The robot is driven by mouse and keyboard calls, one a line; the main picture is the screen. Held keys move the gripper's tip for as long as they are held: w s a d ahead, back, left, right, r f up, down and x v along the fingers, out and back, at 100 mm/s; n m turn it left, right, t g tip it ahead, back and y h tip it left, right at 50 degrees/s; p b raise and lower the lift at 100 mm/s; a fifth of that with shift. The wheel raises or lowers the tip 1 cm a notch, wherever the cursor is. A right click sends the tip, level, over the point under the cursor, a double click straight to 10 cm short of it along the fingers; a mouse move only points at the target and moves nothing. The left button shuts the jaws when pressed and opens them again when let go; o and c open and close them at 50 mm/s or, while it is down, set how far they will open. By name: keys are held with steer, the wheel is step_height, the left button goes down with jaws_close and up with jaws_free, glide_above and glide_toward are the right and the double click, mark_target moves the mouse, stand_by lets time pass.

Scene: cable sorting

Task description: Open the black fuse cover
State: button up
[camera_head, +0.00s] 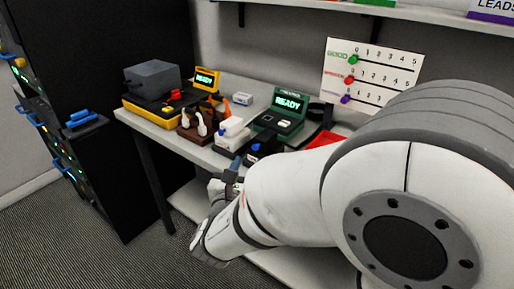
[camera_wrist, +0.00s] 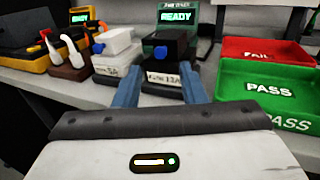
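The black fuse cover (camera_wrist: 168,47) sits on a dark base (camera_wrist: 163,78) with a label that seems to read "FUSE 13A". A blue part shows on the cover's front, and the cover looks down on its base. It also shows in the head view as a small black block (camera_head: 268,146), partly behind my arm. My gripper (camera_wrist: 159,84) has its two blue fingers apart, pointing toward the black fuse holder. The holder shows between and beyond the fingertips; I cannot tell if they touch it. In the head view my gripper (camera_head: 231,172) is at the table's front edge.
A white fuse holder (camera_wrist: 116,44) stands just left of the black one. A green tester (camera_head: 284,111) reading READY is behind. Green PASS (camera_wrist: 265,88) and red FAIL (camera_wrist: 257,51) trays are at right. A brown holder with white plugs (camera_head: 203,122) is further left.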

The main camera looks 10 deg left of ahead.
mark_target(254, 148)
steer(key=w, duration=0.5)
steer(key=shift+w, duration=0.35)
steer(key=shift+c, duration=0.4)
jaws_close()
